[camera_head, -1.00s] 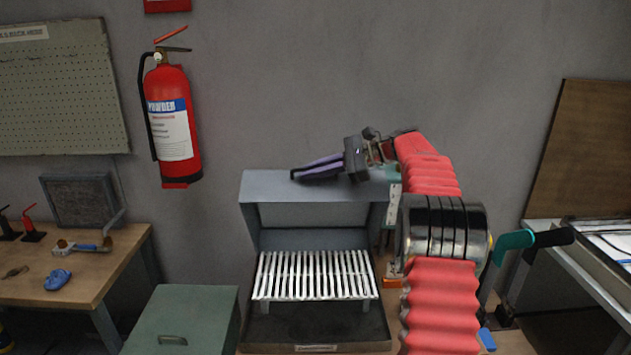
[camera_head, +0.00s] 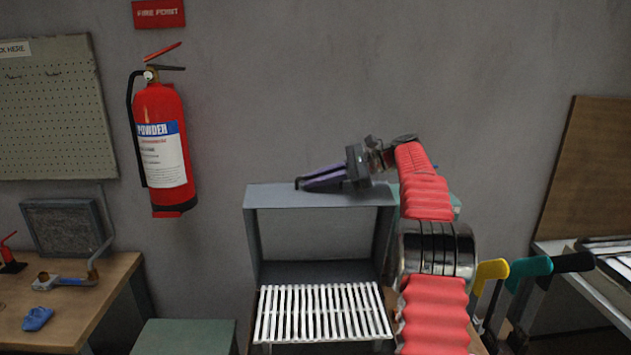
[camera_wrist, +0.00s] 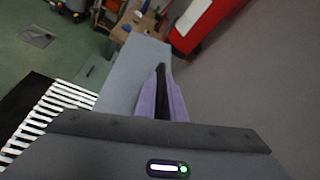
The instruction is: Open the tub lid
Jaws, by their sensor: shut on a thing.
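The tub holds a white slatted rack (camera_head: 320,313), which also shows at the left of the wrist view (camera_wrist: 50,112). My gripper (camera_head: 322,178) lies along the lid's top edge, its purple fingers pointing left. In the wrist view the fingers (camera_wrist: 162,95) are close together with a dark strip between them, beside the lid's pale top panel (camera_wrist: 138,70). The exact grip spot is hidden from the head view.
A red fire extinguisher (camera_head: 162,150) hangs on the wall to the left. A wooden bench (camera_head: 75,310) with small tools stands at the left, and a green box (camera_head: 185,338) at the front left. Yellow, teal and black handles (camera_head: 530,268) stick up at the right.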

